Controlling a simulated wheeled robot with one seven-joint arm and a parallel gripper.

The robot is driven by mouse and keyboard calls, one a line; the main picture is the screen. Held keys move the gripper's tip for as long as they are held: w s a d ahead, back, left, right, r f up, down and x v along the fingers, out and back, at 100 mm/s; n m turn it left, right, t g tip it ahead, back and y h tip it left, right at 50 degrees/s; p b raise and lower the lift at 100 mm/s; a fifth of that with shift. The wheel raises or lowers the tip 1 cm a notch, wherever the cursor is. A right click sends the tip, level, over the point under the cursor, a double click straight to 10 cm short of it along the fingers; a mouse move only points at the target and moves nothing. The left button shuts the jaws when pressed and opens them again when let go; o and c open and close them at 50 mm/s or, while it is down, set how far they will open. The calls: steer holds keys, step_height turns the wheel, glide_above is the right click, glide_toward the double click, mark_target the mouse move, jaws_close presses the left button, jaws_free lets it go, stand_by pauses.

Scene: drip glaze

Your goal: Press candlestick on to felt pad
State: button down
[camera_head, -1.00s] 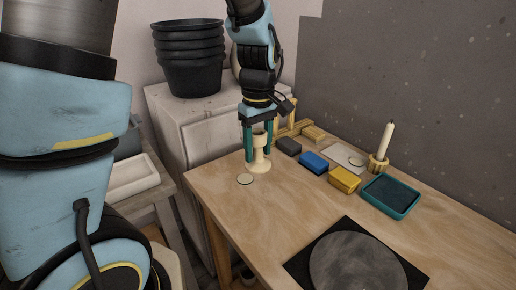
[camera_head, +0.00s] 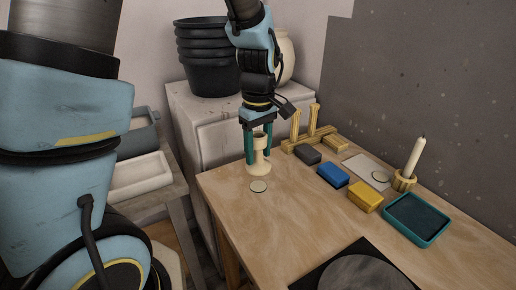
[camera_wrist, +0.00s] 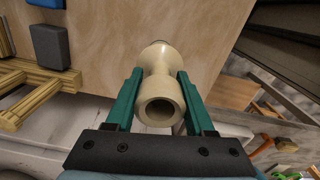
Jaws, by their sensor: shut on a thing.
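A cream candlestick (camera_head: 260,157) with a flared base and hollow top stands upright between the teal fingers of my gripper (camera_head: 258,150). My gripper is shut on its stem. In the wrist view I look into the socket of the candlestick (camera_wrist: 160,108), with a finger on each side of it. A thin, pale round pad with a dark rim (camera_head: 258,187) lies on the table just in front of the candlestick's base, apart from it in the picture. I cannot tell whether the base touches the table. A similar disc (camera_head: 381,176) lies on a white card (camera_head: 362,165).
Grey (camera_head: 307,154), blue (camera_head: 333,175) and yellow (camera_head: 365,196) blocks stand right of the pad. A dark turntable (camera_head: 362,272) is in front. The table's left edge is near.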

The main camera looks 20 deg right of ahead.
mark_target(258, 169)
steer(key=shift+f+b, duration=1.65)
steer(key=shift+f, duration=1.4)
steer(key=shift+f, duration=0.35)
steer(key=shift+r+p, duration=3)
steer(key=shift+r, duration=0.1)
steer(key=shift+s+a, duration=0.1)
